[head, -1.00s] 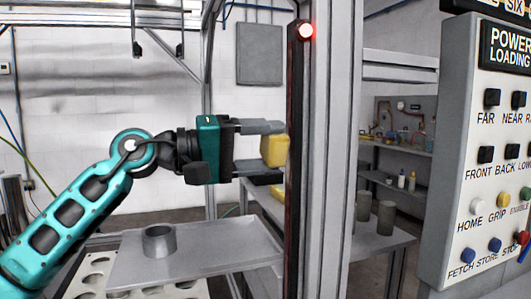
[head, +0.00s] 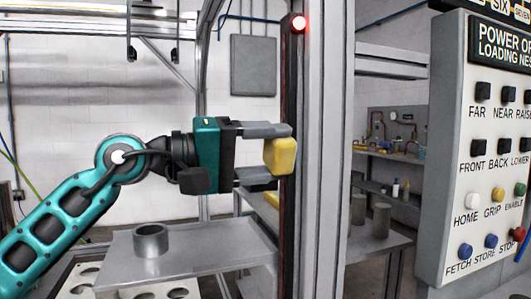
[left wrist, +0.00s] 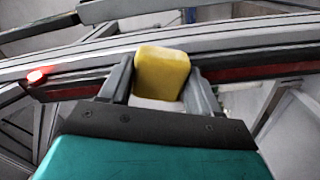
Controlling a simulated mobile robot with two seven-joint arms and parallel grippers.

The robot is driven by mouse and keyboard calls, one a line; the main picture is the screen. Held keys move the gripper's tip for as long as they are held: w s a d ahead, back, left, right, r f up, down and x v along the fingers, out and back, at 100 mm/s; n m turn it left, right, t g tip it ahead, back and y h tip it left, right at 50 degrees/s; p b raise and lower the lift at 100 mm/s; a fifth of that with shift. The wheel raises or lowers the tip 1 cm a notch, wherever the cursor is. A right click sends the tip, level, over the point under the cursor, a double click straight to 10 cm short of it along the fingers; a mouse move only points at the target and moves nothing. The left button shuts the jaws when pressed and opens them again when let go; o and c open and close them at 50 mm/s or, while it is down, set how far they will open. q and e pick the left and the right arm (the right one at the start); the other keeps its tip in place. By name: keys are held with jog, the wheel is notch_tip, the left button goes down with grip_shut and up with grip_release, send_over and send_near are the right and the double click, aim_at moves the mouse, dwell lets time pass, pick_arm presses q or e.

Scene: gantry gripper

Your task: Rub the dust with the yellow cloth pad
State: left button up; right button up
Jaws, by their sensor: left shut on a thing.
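The yellow cloth pad (head: 281,156) is held between the fingers of my left gripper (head: 268,157), which is shut on it. In the head view the pad overlaps the dark upright strip (head: 289,85) on the grey post. In the left wrist view the pad (left wrist: 162,73) sits between the two fingers (left wrist: 160,85), with the dark red strip (left wrist: 250,71) running behind it. I cannot tell whether the pad touches the strip. I cannot make out any dust. My right gripper is not in view.
A red lamp (head: 299,23) glows at the top of the strip. The grey post (head: 330,150) stands just right of the pad. A button panel (head: 490,150) is at the right. A grey shelf (head: 200,258) with a metal ring (head: 151,241) lies below my arm.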

pick_arm(q)
jog(key=shift+d+f, duration=0.1)
jog(key=shift+f, duration=0.65)
jog(key=shift+w+a+r+b, duration=0.1)
jog(key=shift+w+a+b, duration=0.3)
jog(key=shift+b, duration=0.95)
jog(key=shift+s+d+r, duration=0.1)
jog(key=shift+s+d, duration=0.2)
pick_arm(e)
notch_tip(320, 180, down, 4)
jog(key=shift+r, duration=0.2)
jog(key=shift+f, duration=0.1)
